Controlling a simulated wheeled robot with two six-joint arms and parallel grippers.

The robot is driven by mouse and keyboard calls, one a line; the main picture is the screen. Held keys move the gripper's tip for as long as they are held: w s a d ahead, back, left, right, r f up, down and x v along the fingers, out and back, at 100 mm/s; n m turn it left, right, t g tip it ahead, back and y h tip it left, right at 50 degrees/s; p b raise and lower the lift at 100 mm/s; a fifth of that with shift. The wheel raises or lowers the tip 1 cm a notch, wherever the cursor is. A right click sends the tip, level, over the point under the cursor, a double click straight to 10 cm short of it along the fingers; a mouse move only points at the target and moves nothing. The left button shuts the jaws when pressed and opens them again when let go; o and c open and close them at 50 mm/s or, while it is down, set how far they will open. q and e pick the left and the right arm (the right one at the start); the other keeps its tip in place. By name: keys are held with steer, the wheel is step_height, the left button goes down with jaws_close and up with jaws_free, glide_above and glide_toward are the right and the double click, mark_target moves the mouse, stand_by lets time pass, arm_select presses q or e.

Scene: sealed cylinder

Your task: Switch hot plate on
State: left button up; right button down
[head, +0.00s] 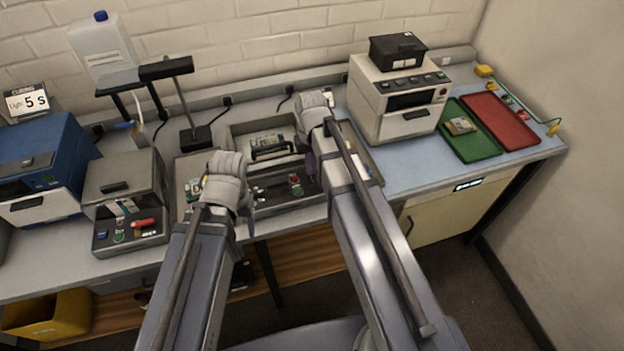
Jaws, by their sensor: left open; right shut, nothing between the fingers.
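A grey station (232,134) sits at the middle of the bench. It has a recessed bed holding a dark part (268,145) and a front panel with a red and green button (296,184). I cannot tell for certain whether this is the hot plate. My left gripper (232,182) is at the station's left front, open, its fingers mostly hidden by its wrist. My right gripper (312,148) is at the station's right side, shut and empty, just up and right of the button. Contact with the panel cannot be told.
A grey box unit (125,180) with a red switch and a blue machine (45,160) stand at left. A lamp (184,95) stands behind. A white machine (400,90), a green tray (470,150) and a red tray (500,120) are at right.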

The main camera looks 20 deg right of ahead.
arm_select(q)
steer(key=shift+f+b, duration=0.9)
arm_select(e)
steer(key=shift+f, duration=0.9)
arm_select(q)
steer(key=shift+r, duration=0.1)
arm_select(e)
steer(key=shift+r, duration=0.1)
step_height(320, 180, up, 7)
steer(key=p, duration=0.7)
arm_select(q)
step_height(320, 180, up, 7)
